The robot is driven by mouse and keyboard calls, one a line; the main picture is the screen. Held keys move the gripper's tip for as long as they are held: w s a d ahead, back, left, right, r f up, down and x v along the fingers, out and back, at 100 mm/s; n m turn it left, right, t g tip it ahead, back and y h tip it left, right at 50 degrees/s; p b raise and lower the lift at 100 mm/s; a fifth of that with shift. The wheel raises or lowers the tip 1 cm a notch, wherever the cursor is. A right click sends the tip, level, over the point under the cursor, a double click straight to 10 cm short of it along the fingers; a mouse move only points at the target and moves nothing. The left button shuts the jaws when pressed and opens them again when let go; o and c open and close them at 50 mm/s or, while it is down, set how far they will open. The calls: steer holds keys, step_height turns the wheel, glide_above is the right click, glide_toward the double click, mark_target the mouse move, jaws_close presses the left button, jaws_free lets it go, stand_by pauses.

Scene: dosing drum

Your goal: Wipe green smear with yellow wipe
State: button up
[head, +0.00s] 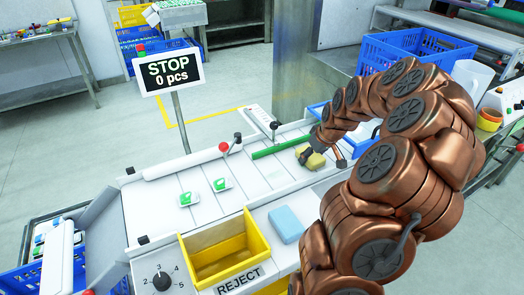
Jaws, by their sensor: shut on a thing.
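My gripper (322,153) is at the right part of the white machine top, at the end of my copper-coloured arm. It is shut on a small yellow wipe (315,161), held low at or just above the white surface; contact cannot be told. A long green strip (283,146) lies just left of the gripper, crossing the top at a slant. I cannot make out a separate green smear; the gripper and arm hide part of the surface there.
A yellow reject bin (226,253) and a light blue block (287,224) are at the front. A red-knobbed lever (224,147), a black-knobbed lever (274,126) and a STOP sign (169,73) stand up behind.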

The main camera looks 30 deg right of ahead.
mark_target(260, 178)
steer(key=shift+s+d+p, duration=0.2)
steer(key=shift+d+p, duration=0.5)
steer(key=shift+d, duration=0.85)
steer(key=shift+r+p, duration=0.15)
steer(key=shift+p, duration=0.3)
steer(key=shift+a+f+b, duration=0.35)
steer(key=shift+b, duration=0.1)
steer(key=shift+w+a+r, duration=0.1)
steer(key=shift+a, duration=0.25)
steer(key=shift+w+a+b, duration=0.15)
steer(key=shift+a+b, duration=0.65)
steer(key=shift+a, duration=0.95)
steer(key=shift+w+a+b, duration=0.15)
steer(key=shift+a+b, duration=0.6)
steer(key=shift+a, duration=0.95)
steer(key=shift+w+a+r+b, duration=0.15)
steer(key=shift+a+b, duration=0.3)
steer(key=shift+a, duration=0.95)
steer(key=shift+w+a, duration=0.1)
steer(key=shift+a, duration=0.35)
steer(key=shift+w+a+b, duration=0.2)
steer(key=shift+a+b, duration=0.3)
steer(key=shift+a, duration=1.3)
steer(key=shift+w+a+b, duration=0.2)
steer(key=shift+a+b, duration=0.15)
steer(key=shift+a, duration=2.3)
steer(key=shift+w+a, duration=0.1)
steer(key=shift+a, duration=0.15)
step_height(260, 178, up, 8)
steer(key=p, duration=0.1)
